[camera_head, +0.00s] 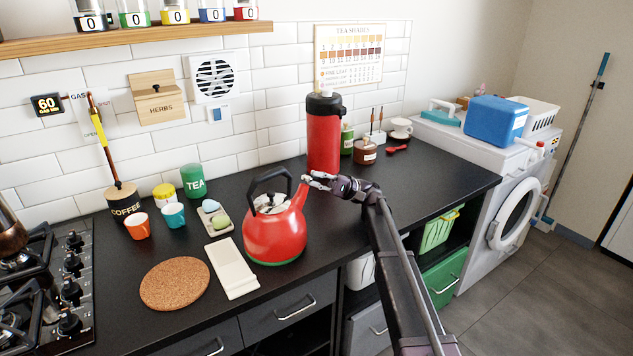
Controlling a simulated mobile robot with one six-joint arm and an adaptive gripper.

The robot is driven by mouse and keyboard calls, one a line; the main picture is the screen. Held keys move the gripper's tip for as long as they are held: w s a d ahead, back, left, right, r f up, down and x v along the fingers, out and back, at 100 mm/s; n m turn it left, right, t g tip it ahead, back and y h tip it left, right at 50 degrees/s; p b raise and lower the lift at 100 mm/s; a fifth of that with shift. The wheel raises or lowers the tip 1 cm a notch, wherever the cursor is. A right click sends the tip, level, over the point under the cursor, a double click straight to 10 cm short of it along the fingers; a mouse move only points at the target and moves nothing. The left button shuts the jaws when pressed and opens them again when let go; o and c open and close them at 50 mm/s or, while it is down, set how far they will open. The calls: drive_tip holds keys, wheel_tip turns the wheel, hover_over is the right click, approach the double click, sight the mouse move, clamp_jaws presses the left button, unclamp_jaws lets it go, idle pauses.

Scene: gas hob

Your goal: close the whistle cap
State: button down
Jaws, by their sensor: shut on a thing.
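The red kettle (275,232) stands upright on the dark counter, with its black handle on top and its spout rising to the right. My gripper (310,180) reaches in from the right and is at the spout tip. Its fingers are shut on the whistle cap there. The fingers cover most of the cap, so I cannot tell its angle or whether it sits flush on the spout mouth.
A tall red flask (323,135) stands just behind my gripper. The gas hob (72,265) is at far left.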

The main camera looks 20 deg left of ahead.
drive_tip(key=c, duration=0.8)
unclamp_jaws()
drive_tip(key=shift+r+h+p, duration=0.3)
drive_tip(key=shift+p, duration=0.2)
